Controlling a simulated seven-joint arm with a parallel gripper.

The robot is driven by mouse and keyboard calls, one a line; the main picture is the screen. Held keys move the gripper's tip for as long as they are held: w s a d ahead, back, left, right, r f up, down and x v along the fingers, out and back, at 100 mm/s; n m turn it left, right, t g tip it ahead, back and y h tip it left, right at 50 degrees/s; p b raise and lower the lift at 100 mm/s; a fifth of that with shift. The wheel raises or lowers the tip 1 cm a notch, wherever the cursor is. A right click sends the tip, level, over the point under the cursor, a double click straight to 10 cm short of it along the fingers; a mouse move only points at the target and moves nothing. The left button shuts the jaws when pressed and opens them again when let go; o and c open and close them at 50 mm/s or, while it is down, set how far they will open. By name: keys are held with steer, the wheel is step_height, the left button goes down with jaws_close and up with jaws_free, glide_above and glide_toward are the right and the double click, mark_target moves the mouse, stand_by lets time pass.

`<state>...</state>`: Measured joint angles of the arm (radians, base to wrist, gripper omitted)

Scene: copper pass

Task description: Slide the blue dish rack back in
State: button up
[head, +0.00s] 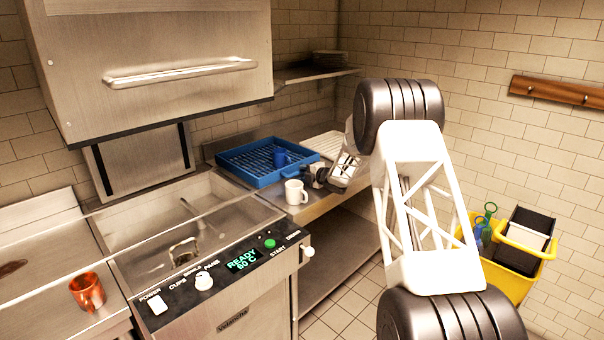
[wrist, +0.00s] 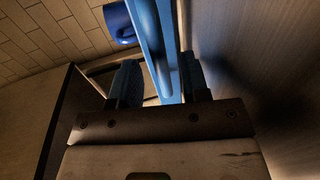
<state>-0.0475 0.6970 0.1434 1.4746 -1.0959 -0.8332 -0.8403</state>
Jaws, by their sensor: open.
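The blue dish rack (head: 262,174) sits on the steel counter right of the dishwasher bay (head: 165,215), outside the bay. A blue mug (head: 281,158) stands in it, also seen at the top of the wrist view (wrist: 119,24). My gripper (head: 310,177) is low at the rack's right end, beside a white mug (head: 295,192). In the wrist view the rack's blue wall (wrist: 153,45) runs between the two fingers of my gripper (wrist: 160,85). The jaws are open, with a gap beside the wall. The white mug hides part of the fingertips in the head view.
The dishwasher hood (head: 150,60) is raised above the bay. The control panel (head: 215,275) reads READY. A copper mug (head: 87,291) stands on the left counter. A yellow bucket (head: 512,275) stands at right.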

steer(key=shift+x, duration=0.95)
jaws_close()
